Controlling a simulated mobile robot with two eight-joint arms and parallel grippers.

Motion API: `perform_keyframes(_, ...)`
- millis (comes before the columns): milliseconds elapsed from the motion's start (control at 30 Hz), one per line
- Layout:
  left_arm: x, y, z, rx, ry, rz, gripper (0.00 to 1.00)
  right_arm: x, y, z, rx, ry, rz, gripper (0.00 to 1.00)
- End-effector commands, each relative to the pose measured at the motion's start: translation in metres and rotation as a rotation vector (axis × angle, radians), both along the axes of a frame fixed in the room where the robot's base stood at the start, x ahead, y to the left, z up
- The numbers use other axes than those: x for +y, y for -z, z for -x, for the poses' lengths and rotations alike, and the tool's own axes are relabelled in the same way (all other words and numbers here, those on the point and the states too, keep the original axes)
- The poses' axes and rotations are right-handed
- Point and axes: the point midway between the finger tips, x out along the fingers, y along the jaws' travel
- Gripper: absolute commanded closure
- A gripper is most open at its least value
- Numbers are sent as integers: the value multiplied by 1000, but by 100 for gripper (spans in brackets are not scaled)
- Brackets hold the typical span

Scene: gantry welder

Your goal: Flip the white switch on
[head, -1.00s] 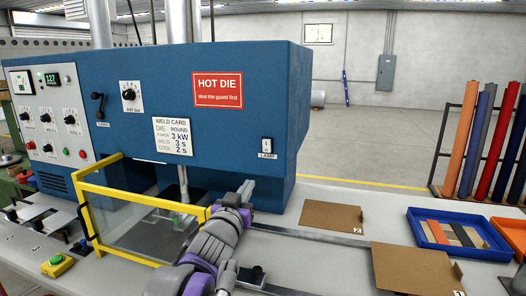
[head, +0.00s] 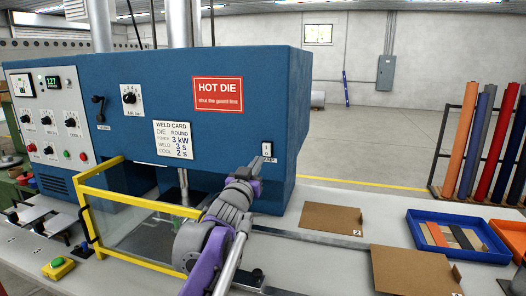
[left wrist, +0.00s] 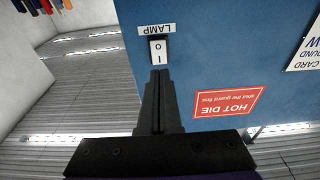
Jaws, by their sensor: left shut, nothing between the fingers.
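The white switch (head: 267,148) is a small rocker in a dark frame on the blue machine front, above a LAMP label. My left gripper (head: 260,161) is just below and left of it in the head view, covering part of the label. In the left wrist view the picture is upside down, and the switch (left wrist: 158,49) shows its I and O marks. The shut, empty left fingertips (left wrist: 158,73) point at the switch and reach the edge of its frame in that picture. I cannot tell whether they touch it. My right gripper is not in view.
A yellow-framed clear guard (head: 140,205) stands below the machine, left of my arm. A red HOT DIE sign (head: 218,92) and a weld card (head: 173,139) are on the panel. Brown boards (head: 331,218) and a blue tray (head: 460,252) lie on the bench at right.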

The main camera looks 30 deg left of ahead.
Motion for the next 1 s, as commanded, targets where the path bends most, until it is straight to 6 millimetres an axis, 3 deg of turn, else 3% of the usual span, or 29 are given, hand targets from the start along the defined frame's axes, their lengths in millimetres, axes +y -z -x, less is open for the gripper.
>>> perform_keyframes(100,5,-6,-24,-2,2,-1,100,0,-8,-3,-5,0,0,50)
perform_keyframes(333,12,-10,-51,-1,0,0,100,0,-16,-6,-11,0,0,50)
perform_keyframes(1000,15,-14,-63,0,0,-1,100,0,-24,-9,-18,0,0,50)
